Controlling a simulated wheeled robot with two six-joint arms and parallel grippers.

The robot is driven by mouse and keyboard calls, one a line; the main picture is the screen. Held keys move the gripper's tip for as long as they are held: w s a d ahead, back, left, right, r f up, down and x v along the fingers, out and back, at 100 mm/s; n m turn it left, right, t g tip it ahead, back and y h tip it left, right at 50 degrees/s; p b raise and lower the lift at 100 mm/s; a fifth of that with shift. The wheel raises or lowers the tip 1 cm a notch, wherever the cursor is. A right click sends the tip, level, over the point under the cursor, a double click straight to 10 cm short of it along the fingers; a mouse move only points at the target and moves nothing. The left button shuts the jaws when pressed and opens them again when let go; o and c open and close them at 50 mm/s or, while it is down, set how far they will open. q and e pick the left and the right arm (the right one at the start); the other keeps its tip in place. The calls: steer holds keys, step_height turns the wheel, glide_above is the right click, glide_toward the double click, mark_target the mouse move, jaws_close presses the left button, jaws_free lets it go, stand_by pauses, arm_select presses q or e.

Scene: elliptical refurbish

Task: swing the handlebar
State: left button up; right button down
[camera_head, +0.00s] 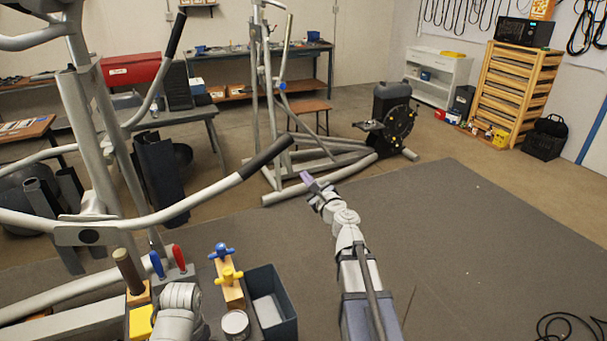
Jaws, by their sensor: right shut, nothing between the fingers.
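A grey handlebar (185,207) with a black grip (265,157) reaches from the elliptical's frame (107,150) on the left towards the middle of the view. The grip end points up and to the right. My right gripper (306,179) is shut and empty. It appears just below and to the right of the grip's end, with a gap between them in the picture; the depth between them is hard to tell. A second handlebar with a black grip (175,35) rises behind. Part of my left arm shows at the bottom left; its gripper is not visible.
A dark bin (286,318), a white can (235,324) and tools with red and blue handles stand at the bottom. Another exercise machine (392,112) stands behind. The grey mat (470,240) on the right is mostly clear, with a black cable at its lower right.

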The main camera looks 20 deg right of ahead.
steer(key=w+a+r+p, duration=0.2)
steer(key=w+r+p, duration=0.1)
steer(key=w, duration=0.5)
steer(key=shift+w+r+p, duration=0.15)
steer(key=shift+r+p, duration=0.15)
